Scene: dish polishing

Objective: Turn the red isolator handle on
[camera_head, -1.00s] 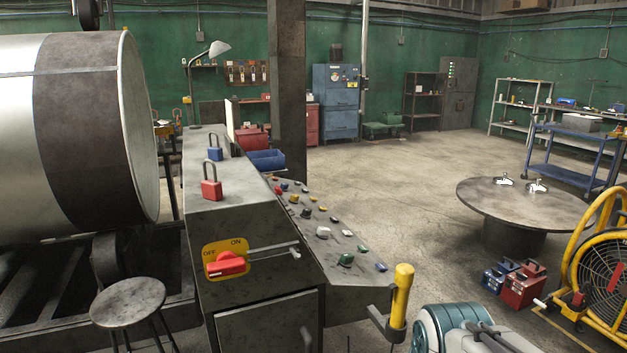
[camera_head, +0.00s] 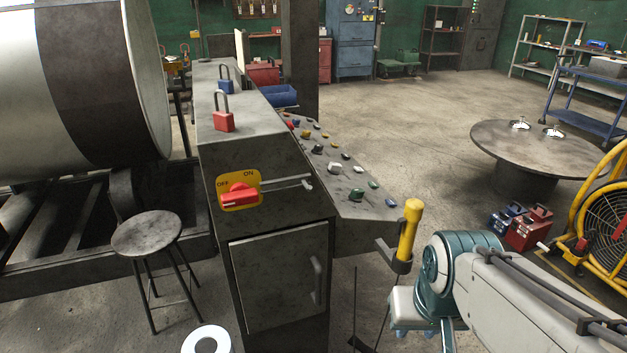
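The red isolator handle (camera_head: 237,196) sits on a yellow plate (camera_head: 254,200) on the near face of the grey control console (camera_head: 275,225). The plate reads OFF at the left and ON at the top. The handle's grip points left and slightly down, on the OFF side. My arm shows at the lower right, with a teal joint and pale link. My gripper is not recognisable in this view, so no contact with the handle shows.
A rod (camera_head: 285,184) sticks out right of the plate. A yellow-gripped lever (camera_head: 409,230) stands at the console's right corner, near my arm. A round stool (camera_head: 147,234) stands left of the console. Red (camera_head: 223,121) and blue (camera_head: 226,86) padlocks are on top.

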